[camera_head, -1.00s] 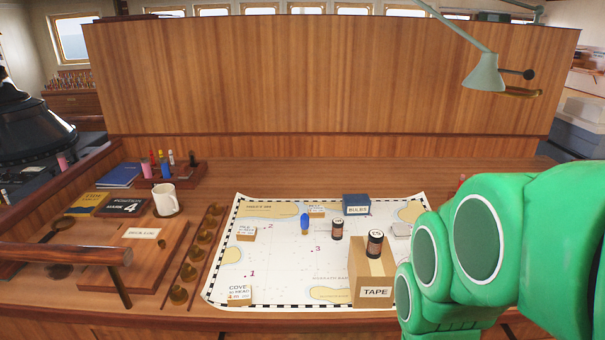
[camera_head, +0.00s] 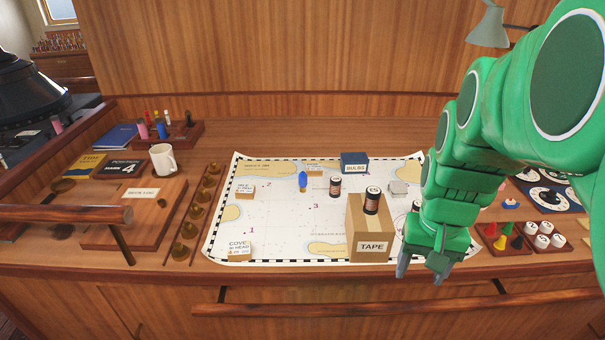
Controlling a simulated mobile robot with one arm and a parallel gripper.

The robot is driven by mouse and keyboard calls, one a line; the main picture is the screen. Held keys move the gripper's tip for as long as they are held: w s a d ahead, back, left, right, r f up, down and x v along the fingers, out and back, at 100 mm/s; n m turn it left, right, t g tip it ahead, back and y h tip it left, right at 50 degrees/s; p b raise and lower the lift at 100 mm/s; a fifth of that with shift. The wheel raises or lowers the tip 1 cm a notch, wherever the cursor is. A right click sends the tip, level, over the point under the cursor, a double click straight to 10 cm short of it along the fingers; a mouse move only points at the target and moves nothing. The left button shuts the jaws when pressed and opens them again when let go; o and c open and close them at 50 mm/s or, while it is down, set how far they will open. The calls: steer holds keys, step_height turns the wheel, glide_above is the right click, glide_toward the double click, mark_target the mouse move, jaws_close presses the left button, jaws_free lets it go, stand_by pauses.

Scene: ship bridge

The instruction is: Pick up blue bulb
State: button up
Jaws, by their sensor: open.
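The blue bulb (camera_head: 303,181) stands on the white chart (camera_head: 285,225), left of a dark cylinder (camera_head: 335,186) with a label. A blue box labelled BULBS (camera_head: 354,164) sits behind it to the right. My gripper (camera_head: 422,268) is open and empty, pointing down at the desk's front edge. It is to the right of the TAPE box and well right of and nearer than the bulb. My arm hides the chart's right end.
The cardboard TAPE box (camera_head: 370,228) with a dark cylinder (camera_head: 372,200) on top stands between my gripper and the bulb. Small labelled blocks (camera_head: 239,250) lie on the chart. A white mug (camera_head: 162,158) stands left. A tray of coloured pieces (camera_head: 513,240) lies right.

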steer(key=w+d+n+t+h, duration=0.2)
steer(key=w+d+n, duration=0.2)
steer(key=w, duration=0.4)
steer(key=w+d+n+t+h, duration=0.2)
steer(key=w+d+n+t, duration=0.15)
steer(key=w, duration=0.45)
steer(key=w+a+r+n+t+h, duration=0.15)
steer(key=w+n+t, duration=0.35)
steer(key=w+n, duration=0.7)
steer(key=n+t+y, duration=0.4)
steer(key=n+y, duration=0.5)
steer(key=n, duration=1)
glide_above(304, 180)
steer(key=s+d, duration=0.3)
step_height(304, 180, down, 4)
steer(key=s+f+n, duration=0.1)
steer(key=s+f+n+g, duration=0.1)
steer(key=s+f, duration=0.1)
steer(key=s+f+n, duration=0.1)
steer(key=f, duration=0.1)
steer(key=shift+s+a+f+n+g+y, duration=0.25)
steer(key=shift+a+n, duration=0.1)
steer(key=shift+x, duration=3.45)
